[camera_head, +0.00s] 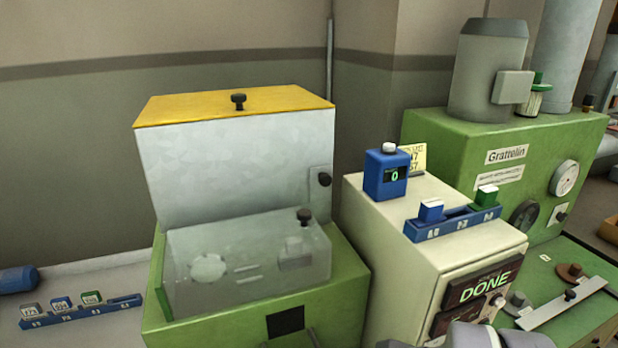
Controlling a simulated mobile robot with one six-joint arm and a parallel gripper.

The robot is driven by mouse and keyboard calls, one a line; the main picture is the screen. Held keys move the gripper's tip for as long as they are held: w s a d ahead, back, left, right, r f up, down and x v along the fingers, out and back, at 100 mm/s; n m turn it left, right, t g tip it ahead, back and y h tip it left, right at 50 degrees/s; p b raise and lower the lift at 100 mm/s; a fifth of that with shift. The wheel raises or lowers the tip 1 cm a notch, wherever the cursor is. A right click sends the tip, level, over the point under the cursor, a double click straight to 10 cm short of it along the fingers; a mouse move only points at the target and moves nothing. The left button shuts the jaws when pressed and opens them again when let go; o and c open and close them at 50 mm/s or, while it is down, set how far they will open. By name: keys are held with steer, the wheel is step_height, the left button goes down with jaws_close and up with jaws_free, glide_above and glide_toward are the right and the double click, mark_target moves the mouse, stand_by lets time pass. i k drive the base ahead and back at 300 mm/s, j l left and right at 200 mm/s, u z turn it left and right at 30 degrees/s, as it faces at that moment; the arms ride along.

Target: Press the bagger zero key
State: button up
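A cream cabinet (385,235) stands right of centre, with a dark display (484,288) on its front lit green with "DONE". A blue box (373,177) sits on its top and has a small screen (395,176) showing a green "0". A pale knob or key (389,148) stands on top of the blue box, and nothing touches it. I cannot read a label that names the zero key. Grey rounded parts at the bottom edge look like my arm and cover the cabinet's lower front. My gripper's fingers are not visible.
A blue rack (446,229) holds a blue and a green block on the cabinet. A green machine with a clear cover (246,262) and a raised yellow-edged lid (232,104) stands left. The green "Grattelin" machine (450,148) stands behind right. Another block rack (82,313) lies far left.

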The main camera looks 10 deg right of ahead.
mark_target(500, 303)
steer(key=z, duration=1.3)
